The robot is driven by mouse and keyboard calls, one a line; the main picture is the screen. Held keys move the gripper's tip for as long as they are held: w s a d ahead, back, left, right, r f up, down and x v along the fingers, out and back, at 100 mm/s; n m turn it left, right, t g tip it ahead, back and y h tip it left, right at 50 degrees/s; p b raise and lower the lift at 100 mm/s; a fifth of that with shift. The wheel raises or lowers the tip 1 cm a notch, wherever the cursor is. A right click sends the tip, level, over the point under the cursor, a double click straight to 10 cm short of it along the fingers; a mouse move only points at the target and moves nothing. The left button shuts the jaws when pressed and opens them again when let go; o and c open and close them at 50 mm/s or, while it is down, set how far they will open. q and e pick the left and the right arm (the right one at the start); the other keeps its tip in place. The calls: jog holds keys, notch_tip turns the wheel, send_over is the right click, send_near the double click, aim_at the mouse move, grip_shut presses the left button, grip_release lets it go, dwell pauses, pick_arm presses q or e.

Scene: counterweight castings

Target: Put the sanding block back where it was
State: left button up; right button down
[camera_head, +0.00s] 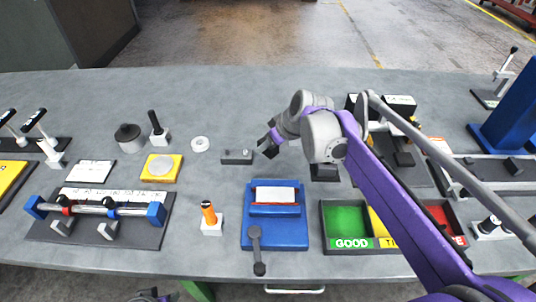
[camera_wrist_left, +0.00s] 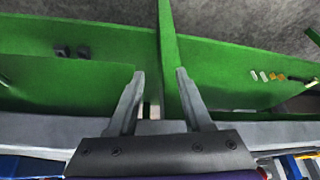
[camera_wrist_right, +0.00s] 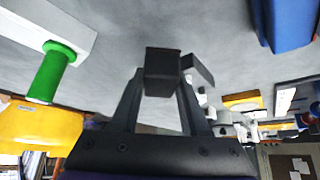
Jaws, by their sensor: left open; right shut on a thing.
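My right gripper (camera_head: 268,146) is over the middle of the grey bench and is shut on a small dark block. The held block, which looks like the sanding block (camera_wrist_right: 162,66), shows between the fingertips in the right wrist view. In the head view it is hard to separate from the dark fingers. My left gripper (camera_wrist_left: 160,74) is open and empty, facing the green bench frame (camera_wrist_left: 80,80) below the bench top.
A blue fixture with a lever (camera_head: 288,232) and an orange-topped tool (camera_head: 210,218) stand in front. A sorting tray (camera_head: 338,250) is at front right. A white ring (camera_head: 200,144) and yellow plate (camera_head: 150,174) lie left. A black block (camera_head: 324,174) sits beneath my right arm.

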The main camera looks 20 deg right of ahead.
aim_at(268, 161)
jog(key=shift+f, duration=1.85)
jog(key=shift+f+b, duration=0.3)
jog(key=shift+b, duration=0.1)
jog(key=c, duration=0.7)
grip_release()
jog(key=shift+s, duration=0.1)
jog(key=shift+r, duration=0.3)
jog(key=p+v, duration=0.2)
jog(key=v, duration=1)
